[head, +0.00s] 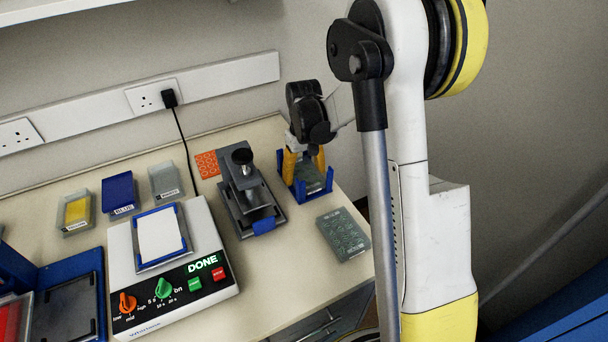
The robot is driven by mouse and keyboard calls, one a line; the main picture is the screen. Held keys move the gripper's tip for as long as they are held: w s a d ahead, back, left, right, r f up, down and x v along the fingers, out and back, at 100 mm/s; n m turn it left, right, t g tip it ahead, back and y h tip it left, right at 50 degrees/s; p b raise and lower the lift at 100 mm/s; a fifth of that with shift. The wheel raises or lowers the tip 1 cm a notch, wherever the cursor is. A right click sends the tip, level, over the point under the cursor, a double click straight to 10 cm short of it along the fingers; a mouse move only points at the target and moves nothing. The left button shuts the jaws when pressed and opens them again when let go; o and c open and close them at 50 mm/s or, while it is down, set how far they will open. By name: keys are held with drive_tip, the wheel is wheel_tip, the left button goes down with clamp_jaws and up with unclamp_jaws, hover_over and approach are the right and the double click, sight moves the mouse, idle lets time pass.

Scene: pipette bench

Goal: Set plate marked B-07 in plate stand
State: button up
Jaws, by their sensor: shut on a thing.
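My gripper (304,166), with yellow fingers, is at the back right of the bench, pointing down. It is shut on a grey-green plate (312,181), low between the blue corner posts of the plate stand (300,193). I cannot tell whether the plate rests on the stand's base. The fingers and wrist hide part of the plate and stand, and no B-07 mark is readable on it. Another grey-green plate (343,234) with dark wells lies flat on the bench in front of the stand, with no mark I can read.
A dark press-like device (247,196) stands just left of the stand. A shaker (215,291) showing DONE carries a white-topped plate (159,236). Several labelled trays, one blue (118,192), lie behind it. An orange mat (207,164) lies at the back. The bench's right edge is close.

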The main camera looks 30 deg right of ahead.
drive_tip(key=shift+f, duration=0.15)
drive_tip(key=o, duration=1.3)
